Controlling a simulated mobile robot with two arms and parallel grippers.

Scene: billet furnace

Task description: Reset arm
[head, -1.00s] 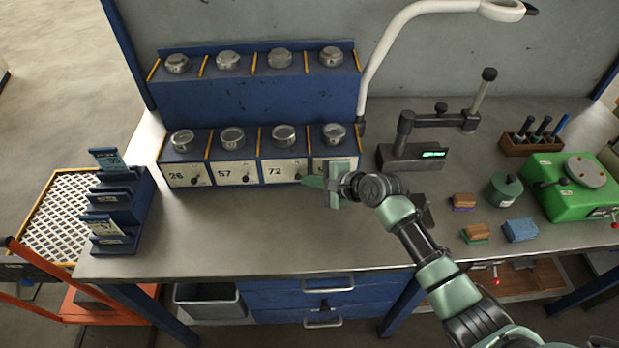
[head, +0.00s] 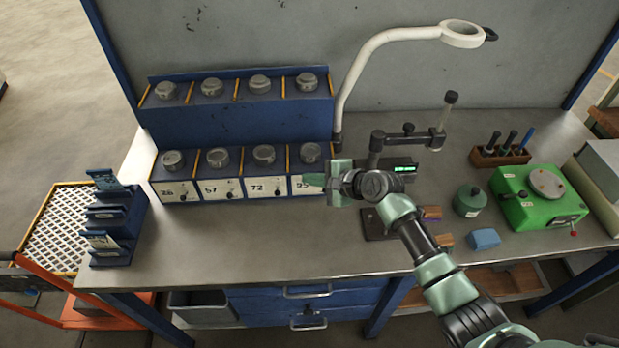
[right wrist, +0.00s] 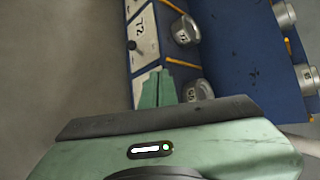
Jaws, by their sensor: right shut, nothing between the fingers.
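My right gripper (head: 316,180) is shut and empty, in front of the lower row of the blue rack (head: 235,128), near the panel marked 95. In the right wrist view its green fingers (right wrist: 158,88) lie together, with the panel marked 72 (right wrist: 143,45) just beyond them. I cannot tell whether the fingertips touch the rack. My right arm reaches in from the lower right over the workbench (head: 240,240). My left gripper is not in view.
A gauge stand (head: 385,175) is partly behind my right wrist. A green box (head: 535,198), a round green pot (head: 469,200) and a blue block (head: 484,238) stand to the right. A lamp arm (head: 350,90) rises behind.

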